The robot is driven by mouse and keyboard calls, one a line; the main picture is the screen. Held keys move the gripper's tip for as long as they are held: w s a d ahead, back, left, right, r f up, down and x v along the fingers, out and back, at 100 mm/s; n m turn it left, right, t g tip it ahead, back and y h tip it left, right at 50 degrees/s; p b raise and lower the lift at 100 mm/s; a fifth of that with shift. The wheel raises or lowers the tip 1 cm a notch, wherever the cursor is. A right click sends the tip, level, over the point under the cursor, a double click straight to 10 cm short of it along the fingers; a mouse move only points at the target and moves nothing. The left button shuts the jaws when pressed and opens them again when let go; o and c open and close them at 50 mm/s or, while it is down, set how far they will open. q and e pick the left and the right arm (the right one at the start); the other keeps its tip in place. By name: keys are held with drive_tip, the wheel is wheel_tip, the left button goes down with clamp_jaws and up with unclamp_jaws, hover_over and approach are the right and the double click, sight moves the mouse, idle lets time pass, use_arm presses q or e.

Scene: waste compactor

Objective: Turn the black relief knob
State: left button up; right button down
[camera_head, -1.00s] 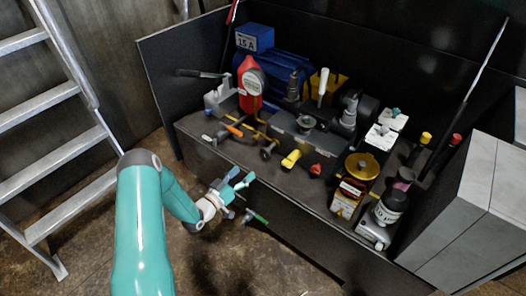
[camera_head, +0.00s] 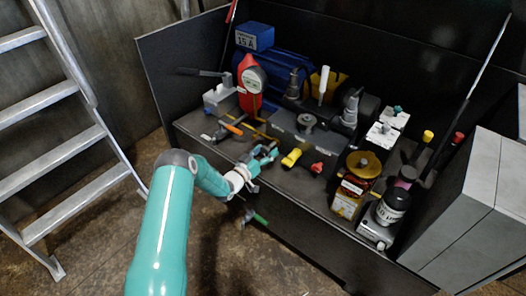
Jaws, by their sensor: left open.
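My left gripper (camera_head: 266,155) is open at the front edge of the dark bench, just left of a yellow knob (camera_head: 291,157). Its teal fingers cover the place where a small dark round knob showed earlier; that knob is now mostly hidden, and I cannot tell whether the fingers touch it. Another dark round knob (camera_head: 306,121) sits on top of the grey block behind the gripper, clear of the fingers. My right gripper is not in view.
A red knob (camera_head: 317,168) is close on the right. Orange-handled levers (camera_head: 234,126) and a red gauge (camera_head: 252,82) stand behind and left. A green handle (camera_head: 260,218) hangs below. An amber reservoir (camera_head: 350,196) and black-capped bottle (camera_head: 392,206) stand right.

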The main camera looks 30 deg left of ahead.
use_arm(q)
drive_tip(key=shift+c, duration=0.2)
drive_tip(key=c, duration=1.1)
drive_tip(key=shift+a, duration=0.3)
drive_tip(key=shift+d, duration=0.1)
drive_tip(key=shift+f+m+b, duration=0.15)
drive_tip(key=shift+m+b, duration=0.25)
drive_tip(key=m+b, duration=0.2)
drive_tip(key=shift+f+b, duration=0.15)
drive_tip(key=shift+b, duration=0.2)
drive_tip(key=m+b, duration=0.5)
drive_tip(key=b, duration=0.1)
drive_tip(key=m+b, duration=0.6)
drive_tip(key=shift+s+d+f+m+b, duration=0.1)
drive_tip(key=shift+f+m+b, duration=0.05)
drive_tip(key=shift+m+b, duration=0.95)
